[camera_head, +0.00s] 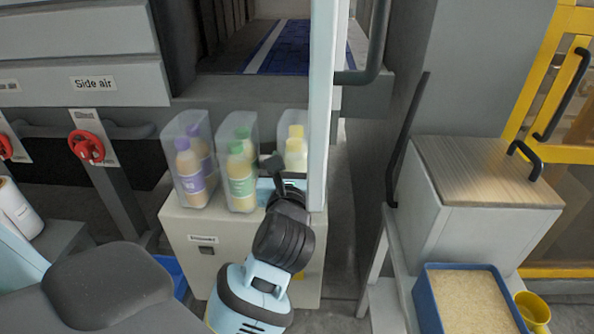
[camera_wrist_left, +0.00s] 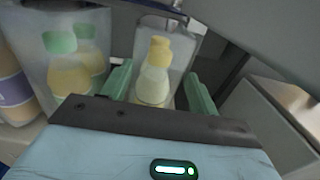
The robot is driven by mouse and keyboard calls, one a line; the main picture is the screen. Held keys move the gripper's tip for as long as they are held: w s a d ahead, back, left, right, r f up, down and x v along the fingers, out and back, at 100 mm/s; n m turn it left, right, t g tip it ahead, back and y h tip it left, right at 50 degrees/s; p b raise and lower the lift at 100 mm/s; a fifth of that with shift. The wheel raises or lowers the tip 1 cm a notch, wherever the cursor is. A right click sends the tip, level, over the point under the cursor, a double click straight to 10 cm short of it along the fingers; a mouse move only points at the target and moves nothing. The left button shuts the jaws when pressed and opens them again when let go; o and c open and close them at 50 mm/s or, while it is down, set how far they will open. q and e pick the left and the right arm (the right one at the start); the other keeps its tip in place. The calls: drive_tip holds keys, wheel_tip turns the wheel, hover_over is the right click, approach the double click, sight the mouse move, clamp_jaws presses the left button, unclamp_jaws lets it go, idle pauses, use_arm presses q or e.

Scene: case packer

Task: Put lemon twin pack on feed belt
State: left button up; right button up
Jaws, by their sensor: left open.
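The lemon twin pack, with yellow caps in a clear sleeve, stands upright on a grey cabinet (camera_head: 240,245), rightmost of three packs (camera_head: 295,147). My left gripper (camera_head: 281,170) is open in front of it and hides its lower part. In the left wrist view, the lemon pack (camera_wrist_left: 154,82) shows between the two green fingers of the gripper (camera_wrist_left: 160,92); I cannot tell whether they touch it. A blue belt with white stripes, seemingly the feed belt (camera_head: 290,48), lies in the machine opening at the back. My right gripper is not in view.
A green-capped pack (camera_head: 240,165) and a purple-labelled pack (camera_head: 190,160) stand left of the lemon pack. A pale upright post (camera_head: 324,90) rises close on its right. A blue crate (camera_head: 465,300) and a wood-topped box (camera_head: 485,165) stand at the right.

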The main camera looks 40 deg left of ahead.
sight(295, 141)
use_arm(q)
drive_tip(key=shift+p+x, duration=0.4)
drive_tip(key=shift+x, duration=3.55)
drive_tip(key=shift+s+a+r, duration=0.1)
clamp_jaws()
